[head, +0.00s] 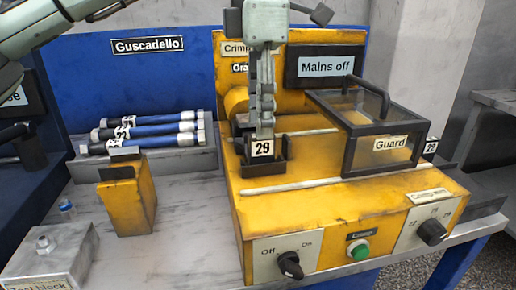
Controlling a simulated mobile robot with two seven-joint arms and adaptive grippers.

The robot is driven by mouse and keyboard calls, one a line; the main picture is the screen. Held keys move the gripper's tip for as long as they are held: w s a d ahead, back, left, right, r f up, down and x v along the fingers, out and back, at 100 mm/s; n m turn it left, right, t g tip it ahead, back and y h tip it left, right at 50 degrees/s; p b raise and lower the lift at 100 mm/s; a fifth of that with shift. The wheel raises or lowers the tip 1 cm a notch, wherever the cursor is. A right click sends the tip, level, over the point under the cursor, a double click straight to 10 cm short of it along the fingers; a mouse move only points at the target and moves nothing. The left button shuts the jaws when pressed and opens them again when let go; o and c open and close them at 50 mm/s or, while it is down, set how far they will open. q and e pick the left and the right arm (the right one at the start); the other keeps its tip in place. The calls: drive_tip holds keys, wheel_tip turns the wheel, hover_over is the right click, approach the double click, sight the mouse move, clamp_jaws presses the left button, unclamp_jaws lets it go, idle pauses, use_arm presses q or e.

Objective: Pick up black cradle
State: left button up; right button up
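A small black cradle (264,168) with a white "29" tag stands on the top of the yellow crimp machine (330,205), at its left side. My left gripper (263,132) comes down from above and points straight down, with its fingertips at the cradle, just above and behind the tag. I see the fingers edge-on, so the gap between them is hidden, and I cannot tell whether they touch the cradle. Another black part (440,156) with a "22" tag shows at the machine's right side, partly hidden by the guard. My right gripper is not in view.
A clear guard box (385,143) with a black frame stands right of the cradle. Several blue hoses (150,132) lie on a grey rack at left. A yellow stand (128,200) and a grey test block (48,255) occupy the bench's left.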

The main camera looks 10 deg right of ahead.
sight(258, 145)
use_arm(q)
wheel_tip(258, 145, down, 4)
drive_tip(key=shift+d, duration=0.1)
clamp_jaws()
drive_tip(key=shift+r, duration=0.1)
idle(0.4)
